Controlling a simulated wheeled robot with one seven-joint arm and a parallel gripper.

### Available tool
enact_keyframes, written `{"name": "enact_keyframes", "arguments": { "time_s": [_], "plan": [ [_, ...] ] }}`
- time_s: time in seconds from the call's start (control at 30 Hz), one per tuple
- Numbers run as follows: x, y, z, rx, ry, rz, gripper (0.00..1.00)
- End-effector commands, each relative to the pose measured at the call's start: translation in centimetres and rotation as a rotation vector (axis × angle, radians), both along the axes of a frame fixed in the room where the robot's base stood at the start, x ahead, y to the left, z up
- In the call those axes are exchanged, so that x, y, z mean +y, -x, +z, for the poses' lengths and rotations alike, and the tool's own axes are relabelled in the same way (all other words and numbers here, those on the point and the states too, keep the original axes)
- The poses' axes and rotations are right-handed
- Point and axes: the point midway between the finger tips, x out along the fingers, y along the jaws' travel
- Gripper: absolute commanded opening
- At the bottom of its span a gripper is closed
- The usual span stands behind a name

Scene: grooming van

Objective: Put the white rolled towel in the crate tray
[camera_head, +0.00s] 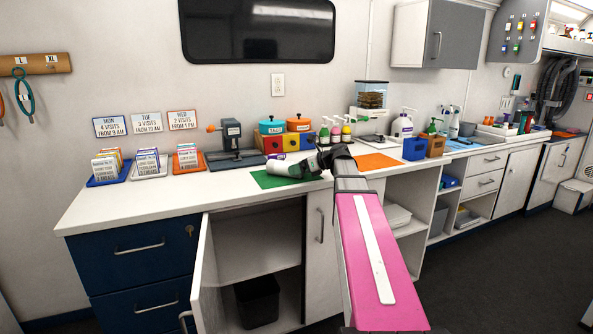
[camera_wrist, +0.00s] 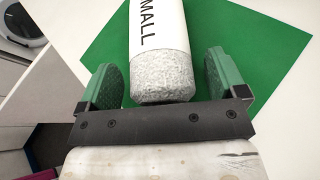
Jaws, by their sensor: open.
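The white rolled towel (camera_wrist: 160,45) lies on the green mat (camera_wrist: 240,35). It has a smooth white wrap with "MALL" readable in dark letters and a rough grey-white near end. My gripper (camera_wrist: 162,85) is open, with one green-padded finger on each side of the towel's near end and a gap at both sides. In the head view my gripper (camera_head: 298,168) is low over the green mat (camera_head: 262,181) and partly hides the towel (camera_head: 276,168). I cannot tell which container is the crate tray.
Card holders (camera_head: 148,166) and a dark clamp-like device (camera_head: 233,140) stand left of the mat. Coloured boxes (camera_head: 273,143) and bottles stand behind it. An orange mat (camera_head: 377,161) lies clear to the right. A cabinet door (camera_head: 207,270) hangs open below the counter.

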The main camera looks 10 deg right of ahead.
Motion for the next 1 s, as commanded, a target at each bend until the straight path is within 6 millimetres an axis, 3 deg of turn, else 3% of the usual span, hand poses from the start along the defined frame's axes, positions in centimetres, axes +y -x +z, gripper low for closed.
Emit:
{"name": "enact_keyframes", "arguments": {
  "time_s": [0.4, 0.6, 0.77, 1.0],
  "plan": [
    [-6.5, 3.8, 3.0, -0.001, 0.000, -0.003, 0.90],
    [-8.3, 4.8, 3.9, -0.001, 0.000, -0.002, 0.90],
    [-8.4, 5.0, 4.3, 0.007, 0.020, 0.006, 0.95],
    [-4.6, 3.3, 5.0, 0.081, 0.260, 0.043, 0.95]
  ]
}}
